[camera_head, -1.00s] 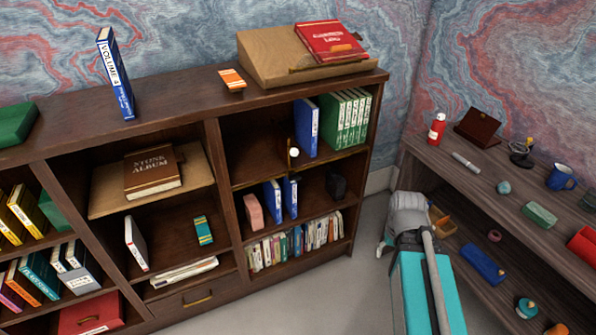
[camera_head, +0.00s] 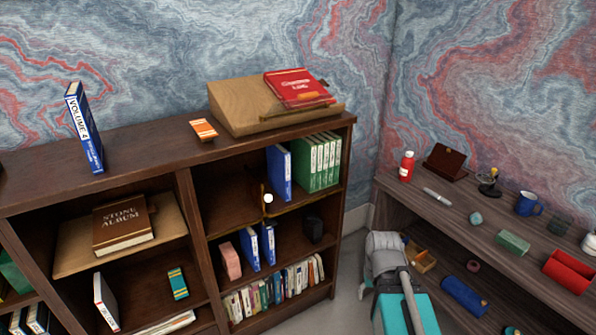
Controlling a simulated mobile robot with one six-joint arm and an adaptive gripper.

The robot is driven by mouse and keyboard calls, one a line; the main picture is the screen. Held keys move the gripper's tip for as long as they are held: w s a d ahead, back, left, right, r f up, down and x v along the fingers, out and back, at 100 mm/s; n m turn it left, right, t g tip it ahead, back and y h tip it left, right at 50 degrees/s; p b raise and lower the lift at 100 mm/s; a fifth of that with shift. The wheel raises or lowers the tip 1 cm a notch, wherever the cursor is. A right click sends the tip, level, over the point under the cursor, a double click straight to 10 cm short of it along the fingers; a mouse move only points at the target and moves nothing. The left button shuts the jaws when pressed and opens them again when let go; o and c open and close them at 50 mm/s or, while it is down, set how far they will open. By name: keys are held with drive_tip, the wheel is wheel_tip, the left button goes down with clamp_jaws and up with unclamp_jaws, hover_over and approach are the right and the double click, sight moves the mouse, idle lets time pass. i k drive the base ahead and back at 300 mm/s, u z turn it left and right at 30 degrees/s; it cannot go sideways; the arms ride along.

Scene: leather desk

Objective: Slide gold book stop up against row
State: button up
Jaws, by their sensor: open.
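The gold book stop (camera_head: 263,190) is a thin upright piece with a pale round knob, at the front of the upper right shelf compartment. The row stands to its right: a blue book (camera_head: 279,173) at the left end, then several green volumes (camera_head: 317,162). The stop appears a little left of the blue book; I cannot tell the exact gap. My gripper itself is not distinguishable in view.
A wooden slope with a red book (camera_head: 299,88) sits on top. A side bench (camera_head: 450,215) at right carries small items. The compartment left of the stop is empty.

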sight(255, 189)
drive_tip(key=k, duration=1.35)
drive_tip(key=u, duration=0.3)
drive_tip(key=i, duration=0.85)
drive_tip(key=z, duration=0.3)
